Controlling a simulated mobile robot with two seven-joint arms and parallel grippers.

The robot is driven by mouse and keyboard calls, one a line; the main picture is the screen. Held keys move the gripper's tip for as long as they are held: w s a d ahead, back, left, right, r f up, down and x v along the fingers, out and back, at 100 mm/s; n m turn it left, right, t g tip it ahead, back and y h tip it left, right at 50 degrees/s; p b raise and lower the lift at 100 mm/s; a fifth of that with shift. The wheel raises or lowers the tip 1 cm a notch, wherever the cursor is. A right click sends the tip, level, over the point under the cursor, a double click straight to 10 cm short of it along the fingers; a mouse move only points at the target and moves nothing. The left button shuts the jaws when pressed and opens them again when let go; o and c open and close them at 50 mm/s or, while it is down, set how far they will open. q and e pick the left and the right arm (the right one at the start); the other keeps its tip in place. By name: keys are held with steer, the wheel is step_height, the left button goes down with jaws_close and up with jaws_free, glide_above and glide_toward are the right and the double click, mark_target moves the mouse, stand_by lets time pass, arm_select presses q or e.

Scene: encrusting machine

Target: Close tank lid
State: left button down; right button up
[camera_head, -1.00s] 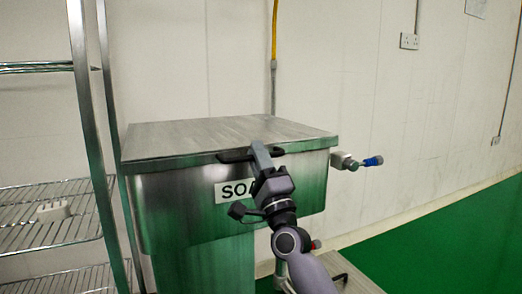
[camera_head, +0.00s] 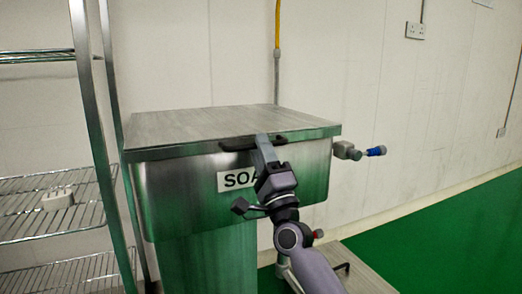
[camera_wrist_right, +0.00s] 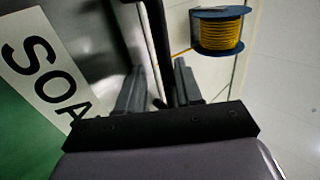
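The steel tank (camera_head: 160,195) stands in the middle of the head view with a sign that reads SOA, its end hidden by my arm. Its flat lid (camera_head: 190,124) lies level across the top. A black handle (camera_head: 236,146) runs along the lid's front edge; it also shows in the right wrist view (camera_wrist_right: 158,45). My right gripper (camera_head: 264,145) is at this handle, in front of the tank. In the right wrist view its fingers (camera_wrist_right: 160,80) are on either side of the handle; whether they grip it I cannot tell. My left gripper is not in view.
A wire shelf rack (camera_head: 45,215) stands to the left of the tank. A valve with a blue end (camera_head: 376,151) sticks out at the tank's right. A spool of yellow line (camera_wrist_right: 220,32) shows in the wrist view. Green floor (camera_head: 450,240) is clear at the right.

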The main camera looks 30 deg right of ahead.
arm_select(q)
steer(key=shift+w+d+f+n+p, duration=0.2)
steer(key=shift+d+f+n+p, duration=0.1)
steer(key=shift+p, duration=0.15)
arm_select(e)
steer(key=v, duration=0.7)
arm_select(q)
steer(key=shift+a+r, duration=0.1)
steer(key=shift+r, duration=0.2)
